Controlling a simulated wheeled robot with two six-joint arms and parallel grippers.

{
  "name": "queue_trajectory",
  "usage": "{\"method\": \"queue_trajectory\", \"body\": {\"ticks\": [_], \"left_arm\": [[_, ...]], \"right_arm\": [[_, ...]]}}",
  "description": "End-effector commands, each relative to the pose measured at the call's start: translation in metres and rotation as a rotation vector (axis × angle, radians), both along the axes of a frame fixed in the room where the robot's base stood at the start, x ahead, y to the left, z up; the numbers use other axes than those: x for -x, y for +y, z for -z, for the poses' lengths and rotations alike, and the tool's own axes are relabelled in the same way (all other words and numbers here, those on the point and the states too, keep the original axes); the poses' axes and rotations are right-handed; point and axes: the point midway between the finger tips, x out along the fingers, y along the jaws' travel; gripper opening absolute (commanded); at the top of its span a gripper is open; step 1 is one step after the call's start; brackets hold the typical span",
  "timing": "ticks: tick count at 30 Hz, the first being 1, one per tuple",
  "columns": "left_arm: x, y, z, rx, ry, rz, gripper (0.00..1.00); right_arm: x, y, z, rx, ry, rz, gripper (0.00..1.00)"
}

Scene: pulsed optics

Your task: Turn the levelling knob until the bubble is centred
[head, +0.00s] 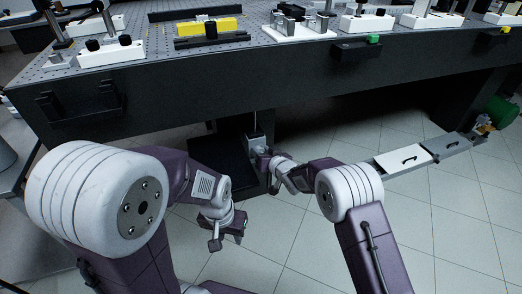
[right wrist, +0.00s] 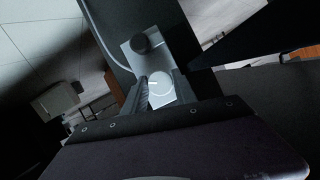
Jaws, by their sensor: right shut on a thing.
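A pale round knob (right wrist: 160,86) with a dark mark line sits on a light grey plate (right wrist: 132,58) in the right wrist view. My right gripper (right wrist: 161,90) is shut on this knob, one finger on each side. In the head view my right gripper (head: 268,163) is under the table's front edge, at a small grey box (head: 254,141) by the table leg. My left gripper (head: 228,234) hangs low over the floor, apart from everything; its jaw gap is unclear. No bubble can be made out in either view.
A dark knob (right wrist: 144,43) sits on the same plate, beyond the gripped one. The optical table (head: 180,92) overhangs my arms and carries several mounts and a yellow block (head: 207,27).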

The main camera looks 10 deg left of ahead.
Motion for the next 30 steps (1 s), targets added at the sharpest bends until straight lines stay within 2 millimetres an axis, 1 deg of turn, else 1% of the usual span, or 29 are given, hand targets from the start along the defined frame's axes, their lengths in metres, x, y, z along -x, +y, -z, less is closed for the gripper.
{"method": "queue_trajectory", "body": {"ticks": [2,3,4,5,13,17,20,24,30], "left_arm": [[0.0,0.0,0.0,0.0,0.0,0.0,0.36],[0.0,0.0,0.001,0.0,0.0,0.0,0.36],[0.0,0.0,0.001,0.0,0.0,0.0,0.36],[0.0,0.0,0.001,0.0,0.0,0.0,0.36],[0.0,0.0,0.0,0.0,0.0,0.0,0.36],[0.0,0.0,-0.005,0.0,0.0,0.0,0.36],[0.0,0.0,-0.014,0.0,0.0,0.0,0.36],[0.0,0.0,-0.029,0.0,0.0,0.0,0.36],[0.0,0.0,-0.044,0.0,0.0,0.0,0.36]], "right_arm": [[0.0,0.0,0.0,-0.001,-0.001,0.0,0.0],[0.0,0.0,0.0,-0.001,-0.001,0.0,0.42],[0.0,0.0,0.0,0.0,-0.001,0.0,0.5],[0.0,0.0,0.0,0.0,-0.001,0.0,0.55],[0.0,0.0,0.0,0.0,-0.001,0.0,0.55],[0.004,-0.004,-0.004,0.001,-0.001,0.0,0.55],[0.013,-0.012,-0.012,0.001,0.001,0.001,0.55],[0.031,-0.027,-0.022,0.001,0.001,0.002,0.55],[0.055,-0.047,-0.032,0.002,0.002,0.001,0.55]]}}
